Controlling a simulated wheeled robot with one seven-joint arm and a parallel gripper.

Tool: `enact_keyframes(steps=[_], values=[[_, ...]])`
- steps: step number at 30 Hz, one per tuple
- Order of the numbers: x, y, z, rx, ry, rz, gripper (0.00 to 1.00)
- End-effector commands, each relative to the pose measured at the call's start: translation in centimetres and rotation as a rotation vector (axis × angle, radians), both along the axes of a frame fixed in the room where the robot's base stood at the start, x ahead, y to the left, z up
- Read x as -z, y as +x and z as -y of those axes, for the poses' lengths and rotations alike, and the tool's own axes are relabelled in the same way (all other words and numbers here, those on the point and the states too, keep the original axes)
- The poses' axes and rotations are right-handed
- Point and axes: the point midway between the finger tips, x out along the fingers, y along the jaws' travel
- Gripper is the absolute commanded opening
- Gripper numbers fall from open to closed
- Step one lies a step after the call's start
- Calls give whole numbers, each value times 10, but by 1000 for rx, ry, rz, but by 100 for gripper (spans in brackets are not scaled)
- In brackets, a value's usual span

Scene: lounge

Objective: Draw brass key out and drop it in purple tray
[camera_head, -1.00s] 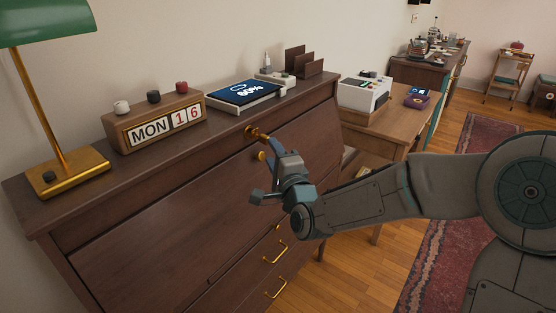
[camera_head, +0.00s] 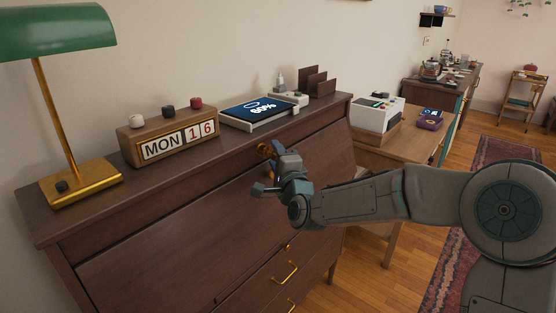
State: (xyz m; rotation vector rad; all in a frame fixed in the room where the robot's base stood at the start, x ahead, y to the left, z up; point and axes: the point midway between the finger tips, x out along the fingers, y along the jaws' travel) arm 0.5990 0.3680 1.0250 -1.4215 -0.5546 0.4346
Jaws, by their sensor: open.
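The brass key (camera_head: 265,149) shows as a small brass shape at the upper front of the brown writing desk (camera_head: 170,230), just under its top edge. My gripper (camera_head: 268,172) is open in front of the desk, with its upper finger close beside the brass. The finger and gripper body hide part of the key and its lock, and I cannot tell whether they touch. The purple tray (camera_head: 430,125) sits on the lower wooden table to the right, beyond the desk, with a small blue item in or on it.
On the desk top stand a green lamp (camera_head: 75,185), a calendar block (camera_head: 170,140), a screen device (camera_head: 257,111) and a letter rack (camera_head: 318,82). A white machine (camera_head: 377,114) stands on the lower table (camera_head: 405,148) near the tray. Brass drawer handles (camera_head: 286,274) stick out below.

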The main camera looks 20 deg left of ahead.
Motion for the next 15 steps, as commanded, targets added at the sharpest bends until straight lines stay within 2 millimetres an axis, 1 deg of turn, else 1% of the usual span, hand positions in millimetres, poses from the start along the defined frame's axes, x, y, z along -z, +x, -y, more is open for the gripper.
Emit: enact_keyframes(steps=[2, 3, 5, 6, 7, 15], values=[[0, 0, 0, 0, 0, 0, 44], [0, 0, 0, 0, 0, 0, 32], [0, 0, 0, 0, 0, 0, 16], [0, 0, 0, 0, 0, 0, 5], [0, 0, 0, 0, 0, 0, 0], [-1, 0, 2, 1, 1, 1, 0]])
